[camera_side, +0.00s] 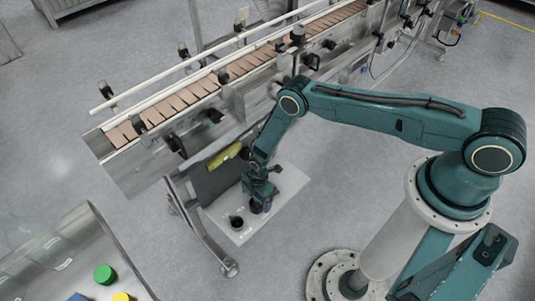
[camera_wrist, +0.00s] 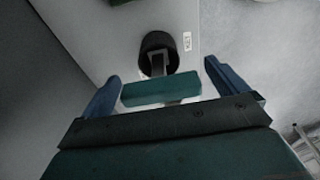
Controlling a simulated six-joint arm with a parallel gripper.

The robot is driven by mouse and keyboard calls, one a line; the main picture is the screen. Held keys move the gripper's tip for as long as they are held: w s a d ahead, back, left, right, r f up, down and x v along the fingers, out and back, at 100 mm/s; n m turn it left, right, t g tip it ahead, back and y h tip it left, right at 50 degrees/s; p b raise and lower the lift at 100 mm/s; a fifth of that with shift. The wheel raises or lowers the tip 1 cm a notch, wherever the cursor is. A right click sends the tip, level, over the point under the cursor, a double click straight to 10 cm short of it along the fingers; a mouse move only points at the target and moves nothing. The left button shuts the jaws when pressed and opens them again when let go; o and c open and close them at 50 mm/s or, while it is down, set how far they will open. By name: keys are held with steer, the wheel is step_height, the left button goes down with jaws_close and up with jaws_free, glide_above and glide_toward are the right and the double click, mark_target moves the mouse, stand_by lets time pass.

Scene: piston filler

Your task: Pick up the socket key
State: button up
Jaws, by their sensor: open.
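My gripper (camera_side: 260,192) points down over a pale board in the side view. In the wrist view my gripper (camera_wrist: 163,72) is open, with its two blue fingers wide apart. A black round piece (camera_wrist: 158,42) with a grey part below it lies ahead of the gap between the fingers. It appears to be the socket key or its holder; I cannot tell which. A dark piece (camera_side: 256,206) also shows just below my gripper in the side view. Neither finger visibly touches the black piece. My gripper's teal body hides part of the grey part.
The pale board (camera_side: 262,226) carries another black cup (camera_side: 236,222) and small labels. A conveyor (camera_side: 205,90) with brown slats runs behind. A metal tray at the lower left holds a green piece (camera_side: 105,274) and a yellow piece (camera_side: 121,297). Floor right of the board is clear.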

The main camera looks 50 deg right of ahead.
steer(key=shift+f, duration=0.45)
steer(key=c, duration=1.1)
steer(key=shift+o, duration=0.2)
steer(key=shift+r, duration=0.2)
step_height(320, 180, up, 20)
steer(key=shift+f, duration=0.2)
steer(key=shift+a+f, duration=0.1)
steer(key=shift+a, duration=0.05)
stand_by(0.5)
steer(key=a+f, duration=0.9)
steer(key=f, duration=0.3)
steer(key=shift+a+f, duration=0.15)
steer(key=shift+a, duration=0.25)
